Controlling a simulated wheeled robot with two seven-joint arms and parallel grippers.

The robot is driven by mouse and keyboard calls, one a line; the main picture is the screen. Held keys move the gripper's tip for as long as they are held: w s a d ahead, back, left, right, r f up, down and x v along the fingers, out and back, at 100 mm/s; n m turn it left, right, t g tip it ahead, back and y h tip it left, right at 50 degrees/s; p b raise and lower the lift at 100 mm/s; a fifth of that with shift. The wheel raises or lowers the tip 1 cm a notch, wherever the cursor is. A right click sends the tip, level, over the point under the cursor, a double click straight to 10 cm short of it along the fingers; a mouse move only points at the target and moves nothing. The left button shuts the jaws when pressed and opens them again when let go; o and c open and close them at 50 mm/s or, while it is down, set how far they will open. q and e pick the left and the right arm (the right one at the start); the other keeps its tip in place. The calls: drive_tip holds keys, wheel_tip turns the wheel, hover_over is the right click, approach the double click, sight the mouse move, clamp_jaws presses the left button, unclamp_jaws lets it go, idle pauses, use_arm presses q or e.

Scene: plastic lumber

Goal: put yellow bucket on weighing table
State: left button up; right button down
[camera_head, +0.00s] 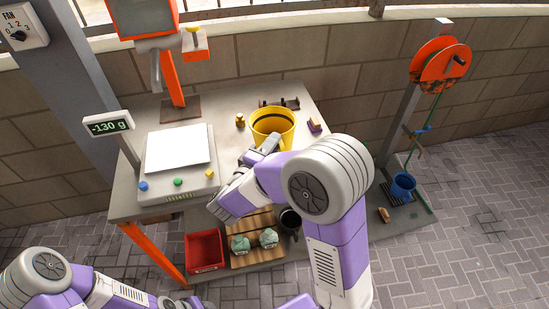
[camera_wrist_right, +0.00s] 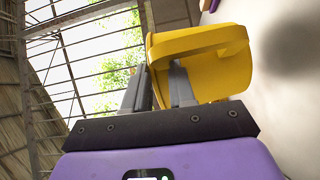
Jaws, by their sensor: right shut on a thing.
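The yellow bucket (camera_head: 286,123) is upright over the back right part of the grey workbench, its open top facing up. I cannot tell whether its base touches the bench. My right gripper (camera_head: 270,145) reaches it from the front, shut on its near wall. In the right wrist view, the fingers (camera_wrist_right: 160,88) are at the rim of the bucket (camera_wrist_right: 222,72). The weighing table (camera_head: 178,148) has an empty white plate, left of the bucket. Its display (camera_head: 107,125) reads -130 g. My left gripper (camera_head: 190,303) is at the bottom edge, its fingers unclear.
Small blocks and a dark bracket (camera_head: 281,103) are near the bucket. An orange-framed machine (camera_head: 170,70) stands behind the scale. Below are a red crate (camera_head: 204,252) and a pallet (camera_head: 262,221). A winch post with a blue bucket (camera_head: 403,186) is at right.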

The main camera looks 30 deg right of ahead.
wheel_tip(320, 180, down, 4)
drive_tip(key=shift+f+b, duration=0.1)
drive_tip(key=shift+b, duration=0.55)
drive_tip(key=c, duration=0.9)
unclamp_jaws()
drive_tip(key=p+v, duration=0.1)
drive_tip(key=v, duration=1.1)
